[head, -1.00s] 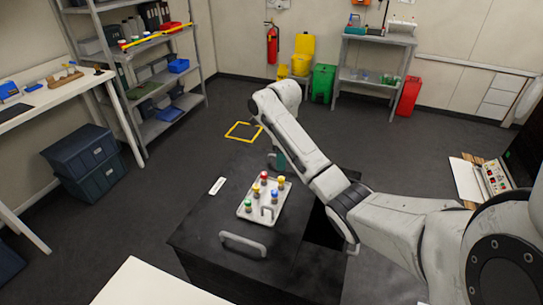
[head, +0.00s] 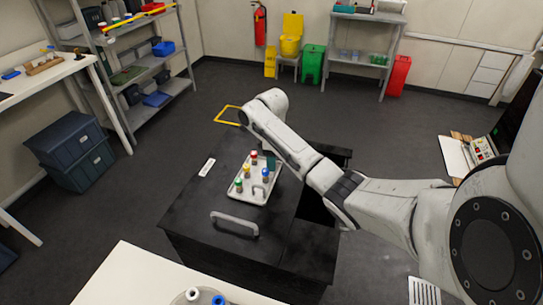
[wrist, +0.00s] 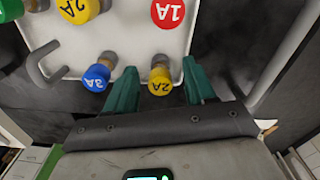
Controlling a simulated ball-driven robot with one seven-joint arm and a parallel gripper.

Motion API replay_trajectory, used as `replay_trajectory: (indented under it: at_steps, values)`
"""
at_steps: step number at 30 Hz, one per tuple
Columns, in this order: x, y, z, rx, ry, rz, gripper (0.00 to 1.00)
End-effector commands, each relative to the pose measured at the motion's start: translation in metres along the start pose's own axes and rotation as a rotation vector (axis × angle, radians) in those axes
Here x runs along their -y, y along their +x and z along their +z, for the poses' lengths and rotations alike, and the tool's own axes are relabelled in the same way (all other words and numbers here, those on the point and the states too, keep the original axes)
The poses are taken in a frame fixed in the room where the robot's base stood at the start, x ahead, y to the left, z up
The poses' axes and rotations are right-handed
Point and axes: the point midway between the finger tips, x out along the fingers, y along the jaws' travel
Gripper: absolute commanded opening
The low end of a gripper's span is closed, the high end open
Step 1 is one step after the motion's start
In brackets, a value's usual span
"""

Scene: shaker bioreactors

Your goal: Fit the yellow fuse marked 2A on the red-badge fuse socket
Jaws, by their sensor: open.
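In the wrist view, a yellow-topped fuse marked 2A (wrist: 160,82) stands between the two green fingers of my gripper (wrist: 160,90), which is open. A gap shows on both sides of the fuse. A second yellow-topped fuse (wrist: 76,8), also marked 2A, stands farther up-left. In the head view, my gripper (head: 271,160) is low at the tray's far right edge, and one yellow top (head: 247,170) shows on the tray. The red-badge fuse socket cannot be made out in either view.
The pale tray (head: 252,197) on the black bench (head: 200,213) also holds blue 3A (wrist: 97,77), red 1A (wrist: 168,12) and green (head: 239,184) fuses. A grey tray handle (wrist: 42,68) stands left of the gripper. A white table (head: 130,280) is at the front.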

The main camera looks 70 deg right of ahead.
Motion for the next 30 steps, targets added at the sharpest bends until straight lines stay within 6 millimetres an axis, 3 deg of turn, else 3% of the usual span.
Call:
replay_trajectory:
  at_steps: [2, 19, 30]
  values:
    - [-0.0001, 0.0000, 0.0000, 0.000, 0.000, 0.000, 0.54]
    - [-0.0001, -0.0003, 0.0001, 0.000, 0.000, 0.000, 0.01]
    - [-0.0002, -0.0034, 0.0003, 0.001, 0.000, 0.000, 0.00]
